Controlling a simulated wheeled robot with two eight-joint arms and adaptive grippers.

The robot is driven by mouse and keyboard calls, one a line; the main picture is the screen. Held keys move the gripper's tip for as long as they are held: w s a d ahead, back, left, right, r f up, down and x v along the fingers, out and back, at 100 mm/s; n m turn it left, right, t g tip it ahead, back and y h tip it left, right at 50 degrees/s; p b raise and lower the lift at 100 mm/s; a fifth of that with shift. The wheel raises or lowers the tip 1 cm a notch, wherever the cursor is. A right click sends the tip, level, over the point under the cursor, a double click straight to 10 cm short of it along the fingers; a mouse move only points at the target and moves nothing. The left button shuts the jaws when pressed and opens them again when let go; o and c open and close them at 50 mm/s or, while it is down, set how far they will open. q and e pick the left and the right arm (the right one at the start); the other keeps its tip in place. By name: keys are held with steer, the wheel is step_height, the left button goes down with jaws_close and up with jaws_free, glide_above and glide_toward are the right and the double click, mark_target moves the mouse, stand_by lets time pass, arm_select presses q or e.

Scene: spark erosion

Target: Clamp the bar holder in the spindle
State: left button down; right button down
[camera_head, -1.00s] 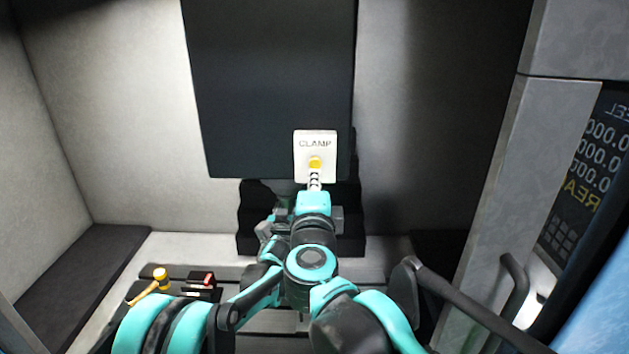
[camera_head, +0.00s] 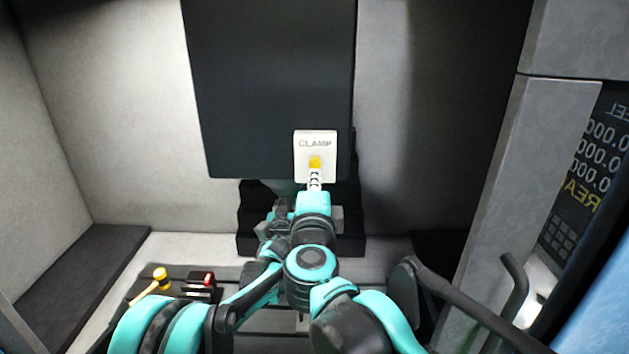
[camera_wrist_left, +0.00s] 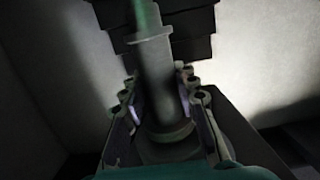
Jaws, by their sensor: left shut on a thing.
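The grey bar holder (camera_wrist_left: 157,85) stands roughly upright between the fingers of my left gripper (camera_wrist_left: 163,105) in the left wrist view. My left gripper (camera_head: 277,222) is shut on it below the dark machine head (camera_head: 268,90). In the head view, my arm mostly hides the holder and the spindle, so I cannot tell how far the holder is seated. The white CLAMP panel (camera_head: 316,145) with its yellow control (camera_head: 315,162) is on the lower right of the head. My right gripper (camera_head: 315,178) is at the yellow control, seen end-on; its finger opening cannot be made out.
Dark stepped covers (camera_head: 345,215) stand behind my arms. A yellow-headed tool (camera_head: 158,277) and a red-and-black item (camera_head: 203,283) lie at the lower left. A grey pillar (camera_head: 510,190) and display (camera_head: 588,165) bound the right side. The pale walls beside the head are clear.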

mark_target(315, 166)
arm_select(q)
steer(key=shift+r, duration=0.35)
stand_by(0.5)
arm_select(e)
steer(key=shift+w, duration=0.2)
arm_select(q)
steer(key=shift+w, duration=0.1)
arm_select(e)
steer(key=shift+w, duration=1.15)
steer(key=shift+w, duration=0.55)
steer(key=shift+s, duration=0.1)
stand_by(0.4)
steer(key=shift+s, duration=2.9)
arm_select(q)
steer(key=c, duration=1.1)
jaws_free()
arm_select(e)
steer(key=shift+s+r, duration=0.1)
steer(key=shift+s, duration=0.05)
